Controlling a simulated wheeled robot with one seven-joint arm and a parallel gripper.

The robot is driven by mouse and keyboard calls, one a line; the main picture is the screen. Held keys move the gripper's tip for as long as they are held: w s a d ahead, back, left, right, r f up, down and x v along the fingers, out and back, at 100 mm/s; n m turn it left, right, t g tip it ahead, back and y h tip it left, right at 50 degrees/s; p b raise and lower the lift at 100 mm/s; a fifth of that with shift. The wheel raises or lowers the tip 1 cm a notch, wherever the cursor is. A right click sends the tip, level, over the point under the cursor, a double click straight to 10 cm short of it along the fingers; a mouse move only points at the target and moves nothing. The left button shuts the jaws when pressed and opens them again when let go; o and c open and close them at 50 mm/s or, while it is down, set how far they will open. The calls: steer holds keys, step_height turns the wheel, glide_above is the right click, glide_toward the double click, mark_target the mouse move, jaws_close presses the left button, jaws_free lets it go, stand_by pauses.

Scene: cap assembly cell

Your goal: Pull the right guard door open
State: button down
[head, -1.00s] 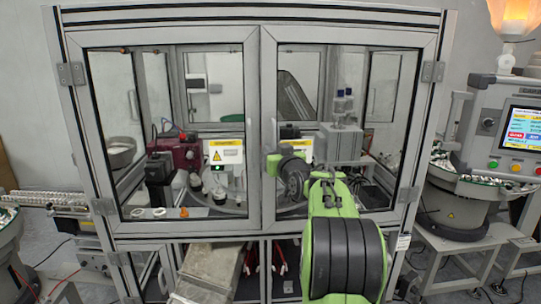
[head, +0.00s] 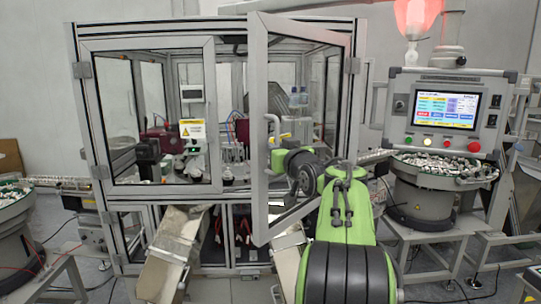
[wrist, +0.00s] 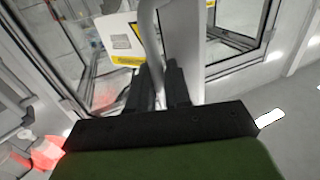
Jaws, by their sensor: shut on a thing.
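The right guard door (head: 257,205) is a grey-framed glazed panel, swung out toward me on its right-hand hinges, with a wide gap between it and the left door. Its bar handle (head: 268,100) is on the free left edge; the handle also shows in the wrist view (wrist: 149,40). My gripper (wrist: 161,85) is shut on the handle, with a dark finger on each side of it. In the head view my green and black arm hides much of the door's lower part and the fingertips.
The left guard door (head: 213,115) is shut. A grey chute (head: 172,245) juts out below it. A control panel (head: 445,110) and a parts bowl (head: 440,172) stand to the right of the open door. A lamp (head: 412,18) glows red above.

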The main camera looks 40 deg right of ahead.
steer(key=s, duration=0.3)
steer(key=shift+s+d+b, duration=0.25)
steer(key=shift+d+b, duration=0.1)
steer(key=c, duration=1.3)
jaws_free()
steer(key=b+v, duration=0.3)
steer(key=v, duration=1.2)
steer(key=shift+s+a, duration=0.2)
steer(key=shift+s, duration=0.1)
